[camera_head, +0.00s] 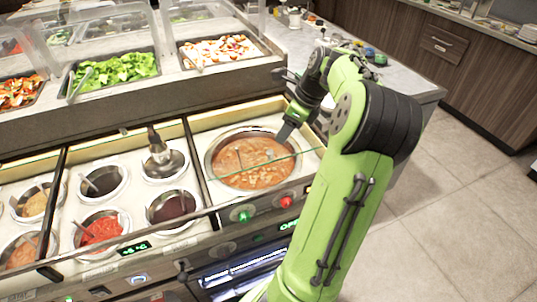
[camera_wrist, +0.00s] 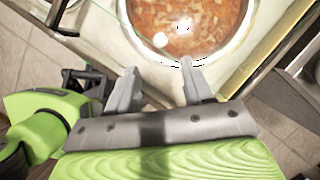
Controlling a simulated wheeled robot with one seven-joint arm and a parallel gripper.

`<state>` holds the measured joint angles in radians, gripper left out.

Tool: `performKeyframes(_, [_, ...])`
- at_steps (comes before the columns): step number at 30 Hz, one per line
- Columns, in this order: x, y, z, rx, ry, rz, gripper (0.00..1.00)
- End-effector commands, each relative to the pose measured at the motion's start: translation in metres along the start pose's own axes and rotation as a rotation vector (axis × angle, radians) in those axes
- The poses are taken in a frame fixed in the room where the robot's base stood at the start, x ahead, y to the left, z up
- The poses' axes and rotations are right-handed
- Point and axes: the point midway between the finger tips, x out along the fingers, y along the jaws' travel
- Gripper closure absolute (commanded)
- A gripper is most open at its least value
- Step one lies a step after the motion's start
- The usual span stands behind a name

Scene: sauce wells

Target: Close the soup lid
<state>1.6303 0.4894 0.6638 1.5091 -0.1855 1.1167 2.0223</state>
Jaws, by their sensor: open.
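The soup well (camera_head: 252,178) is a round metal-rimmed pot of orange-brown soup, right of the sauce wells in the head view. The soup (camera_wrist: 190,25) also fills the top middle of the wrist view, uncovered by anything opaque. A thin green line, like the edge of a clear pane (camera_head: 235,170), crosses over the soup; I cannot tell whether this is the lid. My gripper (camera_head: 284,133) is above the back right rim of the soup well. In the wrist view my gripper (camera_wrist: 158,78) has its fingers apart with nothing between them, near the pot's rim.
Sauce wells stand to the left, with red sauce (camera_head: 101,230), dark sauce (camera_head: 171,207) and a ladle (camera_head: 155,145). Behind is a raised salad bar with lettuce (camera_head: 115,70). Lit buttons (camera_head: 286,201) line the front. Open tiled floor (camera_head: 455,225) is at the right.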

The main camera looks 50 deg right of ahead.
Motion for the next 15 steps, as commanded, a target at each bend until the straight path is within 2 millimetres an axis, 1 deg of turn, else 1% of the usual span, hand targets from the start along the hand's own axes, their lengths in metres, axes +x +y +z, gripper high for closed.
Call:
performKeyframes(1, [0.020, 0.001, -0.002, -0.002, 0.000, 0.004, 0.49])
performKeyframes(6, [0.063, 0.001, -0.002, -0.002, 0.001, 0.003, 0.49])
performKeyframes(9, [0.084, 0.001, -0.002, -0.003, 0.000, 0.003, 0.49])
performKeyframes(12, [0.098, 0.000, -0.001, -0.003, 0.000, 0.001, 0.49])
performKeyframes(15, [0.104, 0.000, 0.000, -0.003, 0.000, 0.001, 0.49])
